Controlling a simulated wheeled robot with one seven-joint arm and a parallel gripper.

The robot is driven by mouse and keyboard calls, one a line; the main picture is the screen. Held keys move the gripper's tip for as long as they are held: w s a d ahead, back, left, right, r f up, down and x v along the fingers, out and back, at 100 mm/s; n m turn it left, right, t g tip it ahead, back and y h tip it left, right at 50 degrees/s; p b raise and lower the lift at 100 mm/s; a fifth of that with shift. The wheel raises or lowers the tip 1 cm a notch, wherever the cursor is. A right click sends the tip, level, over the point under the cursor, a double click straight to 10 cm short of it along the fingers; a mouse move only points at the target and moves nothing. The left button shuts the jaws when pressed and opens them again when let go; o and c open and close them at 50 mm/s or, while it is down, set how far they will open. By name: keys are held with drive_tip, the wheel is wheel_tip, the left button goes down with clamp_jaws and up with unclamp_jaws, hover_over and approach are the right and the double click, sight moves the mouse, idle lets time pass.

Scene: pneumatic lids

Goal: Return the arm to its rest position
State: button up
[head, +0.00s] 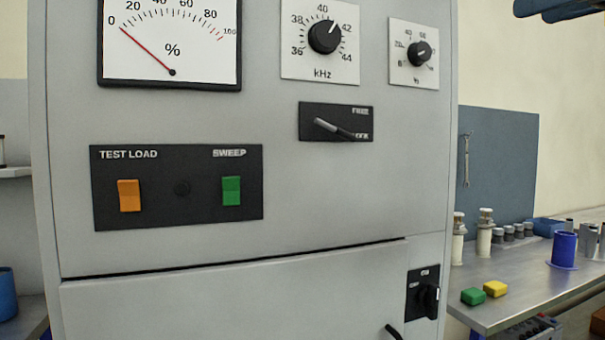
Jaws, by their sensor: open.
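My gripper is not in view in the head view, and I cannot see my arm for certain. A grey control cabinet (330,215) fills most of the picture, close in front. It carries a percent meter (205,50) with its red needle at 0, a kHz knob (325,37) pointing just past 40, and a smaller knob (419,53). A lever (335,128) sits on a black plate with a FREE label. An orange switch (129,195) and a green switch (231,191) sit on the TEST LOAD and SWEEP panel.
A metal bench (520,290) stands at the right, bearing a green block (474,296), a yellow block (495,288), a blue cylinder (564,249) and several small canisters. A dark blue shape (560,9) hangs at the top right. A blue container (7,292) stands at the left edge.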

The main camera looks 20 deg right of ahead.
drive_tip(key=w+f+m+t, duration=0.2)
drive_tip(key=w+f+m, duration=0.1)
drive_tip(key=f+m, duration=0.5)
drive_tip(key=w+f+m+t, duration=0.2)
drive_tip(key=w+f+m, duration=0.1)
drive_tip(key=f+m, duration=0.55)
drive_tip(key=s+a+f+m+g+h, duration=0.1)
drive_tip(key=a+f+m+h, duration=0.15)
drive_tip(key=f+m, duration=0.4)
drive_tip(key=s+a+f+m+h, duration=0.1)
drive_tip(key=a+f+m, duration=0.25)
drive_tip(key=f, duration=0.65)
drive_tip(key=s+a+f+m+g+h, duration=0.1)
drive_tip(key=a+f+m+h, duration=0.15)
drive_tip(key=f+m, duration=0.4)
drive_tip(key=s+a+f+m+g+y, duration=0.1)
drive_tip(key=s+a+f+m+g, duration=0.1)
drive_tip(key=s+a+f, duration=0.6)
drive_tip(key=s+a+f+m+g, duration=0.1)
drive_tip(key=s+a+f+m, duration=0.15)
drive_tip(key=s+f, duration=0.55)
drive_tip(key=s+a+f+g+y, duration=0.1)
drive_tip(key=s+a+f+y, duration=0.1)
drive_tip(key=s, duration=0.6)
drive_tip(key=s+a+f+g+y, duration=0.1)
drive_tip(key=s+a+f, duration=0.1)
drive_tip(key=s, duration=0.7)
drive_tip(key=shift+s+f+m+g+y, duration=0.25)
drive_tip(key=shift+f+m+g+y, duration=0.05)
drive_tip(key=shift+m+g+y, duration=0.15)
